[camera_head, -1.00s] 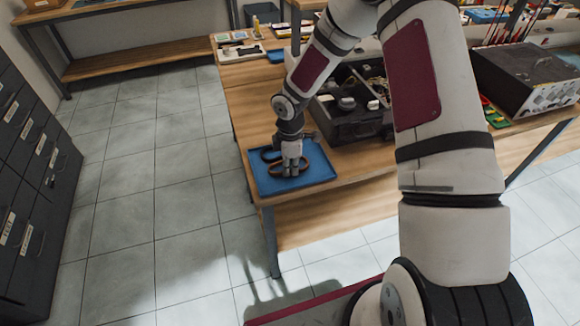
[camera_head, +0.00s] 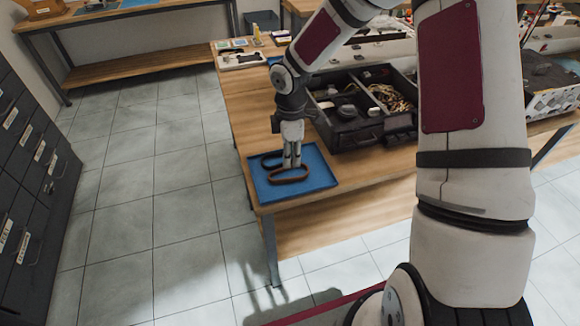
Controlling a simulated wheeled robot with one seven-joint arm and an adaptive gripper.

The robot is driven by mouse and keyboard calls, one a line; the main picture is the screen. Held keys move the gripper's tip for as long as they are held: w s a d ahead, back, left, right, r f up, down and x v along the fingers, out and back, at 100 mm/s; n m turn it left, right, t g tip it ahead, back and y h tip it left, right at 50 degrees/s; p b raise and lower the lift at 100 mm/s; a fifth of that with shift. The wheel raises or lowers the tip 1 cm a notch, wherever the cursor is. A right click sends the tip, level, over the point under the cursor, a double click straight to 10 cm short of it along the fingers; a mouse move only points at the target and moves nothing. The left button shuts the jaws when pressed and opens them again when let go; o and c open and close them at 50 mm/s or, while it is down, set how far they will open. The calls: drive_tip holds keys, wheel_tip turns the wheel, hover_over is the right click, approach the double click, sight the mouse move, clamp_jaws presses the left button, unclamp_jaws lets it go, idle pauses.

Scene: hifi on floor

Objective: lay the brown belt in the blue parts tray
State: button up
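The blue parts tray (camera_head: 322,173) lies flat at the near left corner of the wooden workbench. The brown belt (camera_head: 290,180) is a closed loop at the near side of the tray, within its outline. A second, darker loop (camera_head: 266,164) lies behind it in the tray, partly hidden by my gripper. My gripper (camera_head: 292,165) points straight down over the tray, with its fingertips at the far edge of the brown belt. The fingers look close together. At this size I cannot tell whether they pinch the belt or stand just clear of it.
A black open case (camera_head: 350,134) with parts and a coil of cord stands right behind the tray. Small items (camera_head: 240,58) lie at the bench's far left end. Dark drawer cabinets (camera_head: 30,170) stand at the left, with clear tiled floor between.

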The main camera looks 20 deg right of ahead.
drive_tip(key=s+d+r+m+t+h, duration=0.1)
drive_tip(key=s+r+m, duration=0.4)
drive_tip(key=r, duration=0.7)
drive_tip(key=s+d+r+m+t+h, duration=0.1)
drive_tip(key=s+d+r+m, duration=0.15)
drive_tip(key=s+r, duration=0.65)
drive_tip(key=s+a+r+m+t+y, duration=0.2)
drive_tip(key=s+r+m, duration=0.6)
drive_tip(key=s, duration=0.4)
drive_tip(key=shift+a+r+m+t, duration=0.25)
drive_tip(key=shift+m+t, duration=0.1)
drive_tip(key=shift+t, duration=0.35)
